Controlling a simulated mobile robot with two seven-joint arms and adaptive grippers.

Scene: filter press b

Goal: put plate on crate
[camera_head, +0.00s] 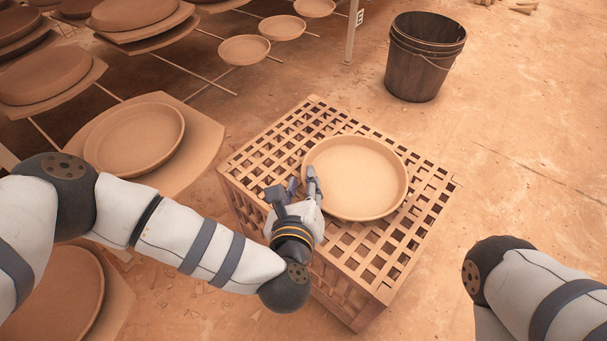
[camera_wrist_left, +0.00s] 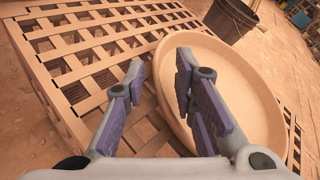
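The plate (camera_head: 362,178), round, tan and shallow with a raised rim, lies on the slatted top of the crate (camera_head: 262,150). It looks flat there, toward the crate's middle and right. My left gripper (camera_head: 295,184) is at the plate's left rim. In the left wrist view, the gripper's (camera_wrist_left: 160,66) fingers are spread apart, one over the plate (camera_wrist_left: 245,90) and one outside its rim above the crate (camera_wrist_left: 70,60). The rim is between them, with a gap visible; whether either finger touches it I cannot tell. My right gripper is out of view.
A dark bucket (camera_head: 425,58) stands on the ground behind the crate. Several more plates sit on boards and rods at the left, one of them a large plate (camera_head: 135,138) near my left arm. The ground right of the crate is clear.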

